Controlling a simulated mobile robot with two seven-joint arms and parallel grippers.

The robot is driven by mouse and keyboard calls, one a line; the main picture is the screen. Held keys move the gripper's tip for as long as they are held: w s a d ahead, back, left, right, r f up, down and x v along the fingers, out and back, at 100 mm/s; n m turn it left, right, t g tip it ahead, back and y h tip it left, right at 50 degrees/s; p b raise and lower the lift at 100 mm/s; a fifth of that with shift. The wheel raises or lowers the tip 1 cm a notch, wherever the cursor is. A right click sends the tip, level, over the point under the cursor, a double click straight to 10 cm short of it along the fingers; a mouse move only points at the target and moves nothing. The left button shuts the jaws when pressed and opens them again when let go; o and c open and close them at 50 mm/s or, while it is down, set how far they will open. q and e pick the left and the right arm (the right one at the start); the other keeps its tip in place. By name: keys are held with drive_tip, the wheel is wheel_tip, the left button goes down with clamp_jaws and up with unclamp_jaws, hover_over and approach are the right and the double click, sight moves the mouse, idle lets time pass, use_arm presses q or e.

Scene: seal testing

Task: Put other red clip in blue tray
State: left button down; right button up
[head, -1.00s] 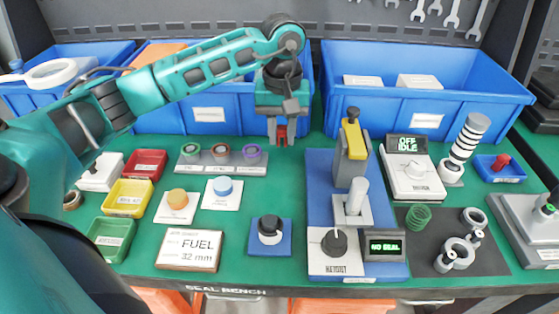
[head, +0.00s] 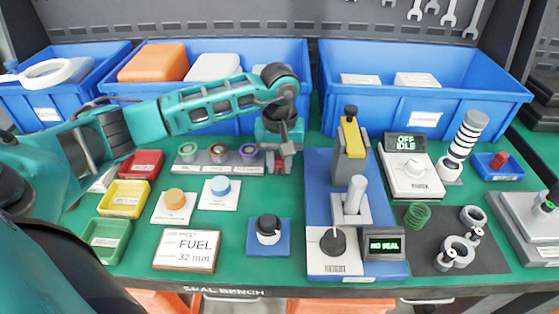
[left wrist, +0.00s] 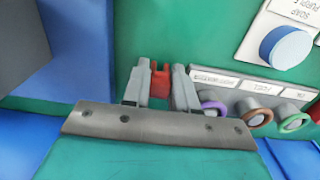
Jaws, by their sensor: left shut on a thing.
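My left gripper (head: 283,168) is shut on a red clip (head: 281,161), held over the green bench just right of the ring rack. In the left wrist view the red clip (left wrist: 160,80) sits between the two grey fingers of the left gripper (left wrist: 163,76). The small blue tray (head: 483,171) is at the far right of the bench, well away from this gripper. Another red clip (head: 501,160) is in that tray. My right gripper is not in view.
The ring rack (head: 219,163) stands close left of my gripper. The blue test base (head: 320,190) with a grey-yellow lever (head: 352,138), the white idle unit (head: 411,178) and a striped post (head: 466,136) stand between gripper and tray. Large blue bins (head: 425,106) line the back.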

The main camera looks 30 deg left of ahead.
use_arm(q)
drive_tip(key=c, duration=0.9)
unclamp_jaws()
